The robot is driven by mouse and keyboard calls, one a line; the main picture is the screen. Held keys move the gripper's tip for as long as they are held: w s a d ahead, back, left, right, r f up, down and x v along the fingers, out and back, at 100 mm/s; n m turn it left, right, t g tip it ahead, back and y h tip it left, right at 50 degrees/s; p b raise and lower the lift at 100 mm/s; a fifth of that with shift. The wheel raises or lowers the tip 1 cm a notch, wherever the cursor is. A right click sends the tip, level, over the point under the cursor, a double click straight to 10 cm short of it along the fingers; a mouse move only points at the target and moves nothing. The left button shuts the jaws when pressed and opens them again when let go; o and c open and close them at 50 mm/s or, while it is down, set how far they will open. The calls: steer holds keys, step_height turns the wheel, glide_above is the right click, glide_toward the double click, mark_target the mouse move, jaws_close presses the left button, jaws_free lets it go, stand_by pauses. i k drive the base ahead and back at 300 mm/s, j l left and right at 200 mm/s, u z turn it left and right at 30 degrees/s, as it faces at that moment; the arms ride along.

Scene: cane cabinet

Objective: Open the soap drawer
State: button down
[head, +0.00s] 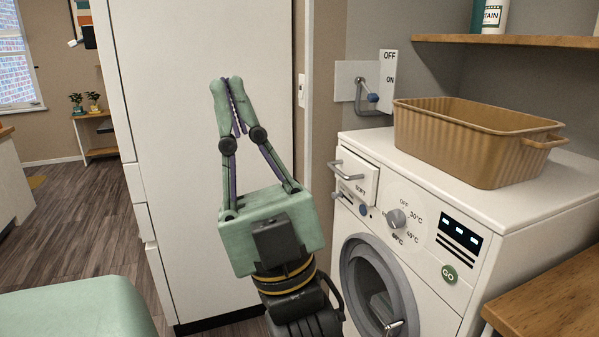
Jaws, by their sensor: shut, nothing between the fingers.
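The soap drawer (355,181) is at the upper left of the white washing machine's front (440,275). It has a grey bar handle (346,171), and its face looks flush with the machine front. My gripper (227,80) is green, points up, and is shut and empty. It is in front of a tall white cabinet, to the left of the drawer and apart from it.
A tan ribbed basket (460,140) stands on the machine top. A lever switch (373,97) is on the wall behind. The tall white cabinet (180,200) stands left; a wooden surface (550,295) is at lower right.

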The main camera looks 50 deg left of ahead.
mark_target(361, 177)
steer(key=u, duration=1.2)
